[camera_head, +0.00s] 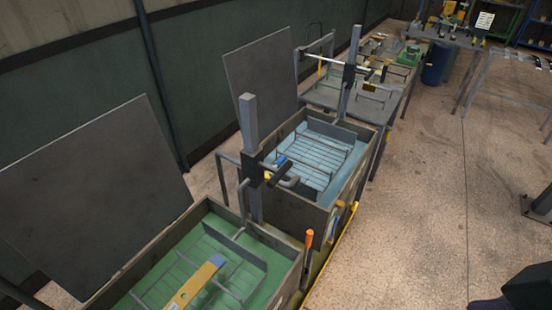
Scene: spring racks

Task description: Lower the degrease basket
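Two open tanks stand in a row, and no readable label shows which is the degrease one. The near tank (282,247) holds green liquid with a wire basket (238,236) low inside it. A yellow bar with a blue end (195,286) lies over that basket. The far tank (358,184) holds blue liquid with another wire basket (318,152) low in it. A dark post (249,125) with a bracket and hooked arm rises between the tanks. An orange-handled lever (309,238) stands at the near tank's right side. No gripper fingers show in this view.
Grey panels (95,195) stand behind the tanks. A second post (351,70) rises behind the far tank. A workbench (325,93) with racks lies beyond, and a blue bin (437,62) stands further back.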

